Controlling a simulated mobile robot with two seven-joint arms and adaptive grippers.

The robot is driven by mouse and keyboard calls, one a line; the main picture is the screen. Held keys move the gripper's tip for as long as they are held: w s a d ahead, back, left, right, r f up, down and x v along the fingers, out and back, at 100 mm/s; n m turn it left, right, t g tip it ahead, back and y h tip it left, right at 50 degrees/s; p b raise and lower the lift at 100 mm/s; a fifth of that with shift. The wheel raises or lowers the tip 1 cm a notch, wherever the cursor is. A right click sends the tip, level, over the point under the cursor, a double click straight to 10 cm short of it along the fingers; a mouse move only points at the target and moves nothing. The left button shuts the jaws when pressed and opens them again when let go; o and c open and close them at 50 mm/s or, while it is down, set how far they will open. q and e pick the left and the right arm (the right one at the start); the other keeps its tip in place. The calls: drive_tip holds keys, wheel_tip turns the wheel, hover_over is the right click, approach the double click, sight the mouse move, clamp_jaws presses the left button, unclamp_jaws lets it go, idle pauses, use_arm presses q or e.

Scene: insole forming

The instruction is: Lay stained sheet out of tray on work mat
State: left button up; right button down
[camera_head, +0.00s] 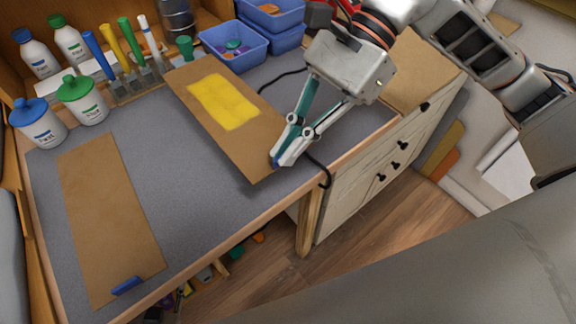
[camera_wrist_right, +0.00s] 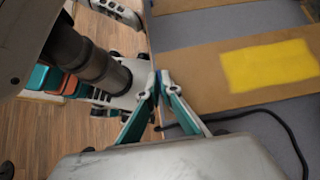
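A brown sheet with a yellow stain (camera_head: 224,101) lies slanting across the grey work mat (camera_head: 185,190) in the head view. It also shows in the wrist view (camera_wrist_right: 265,65). My right gripper (camera_head: 281,162) is at the sheet's near right corner, its fingers closed together on a small blue tab there (camera_wrist_right: 165,77). The fingers hide most of the tab. I cannot tell whether that edge is raised off the mat. A second brown sheet (camera_head: 108,215), unstained, lies at the left with a blue tab (camera_head: 127,286) at its near end. My left gripper is out of view.
Blue trays (camera_head: 235,60) stand at the back right, with small coloured pieces inside. White bottles (camera_head: 84,103) and a rack of coloured tools (camera_head: 128,75) line the back left. A black cable (camera_head: 318,165) runs beside the gripper over the table edge. The mat between the sheets is clear.

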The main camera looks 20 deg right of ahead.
wheel_tip(320, 180, down, 2)
drive_tip(key=shift+f, duration=0.25)
wheel_tip(320, 180, down, 4)
drive_tip(key=shift+r, duration=0.1)
use_arm(q)
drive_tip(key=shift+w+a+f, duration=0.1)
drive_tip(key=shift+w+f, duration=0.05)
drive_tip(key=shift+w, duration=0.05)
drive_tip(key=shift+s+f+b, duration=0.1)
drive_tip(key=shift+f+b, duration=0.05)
drive_tip(key=shift+b, duration=0.15)
use_arm(e)
drive_tip(key=shift+f, duration=0.2)
drive_tip(key=shift+f, duration=0.2)
drive_tip(key=c, duration=2.3)
unclamp_jaws()
drive_tip(key=shift+r, duration=0.1)
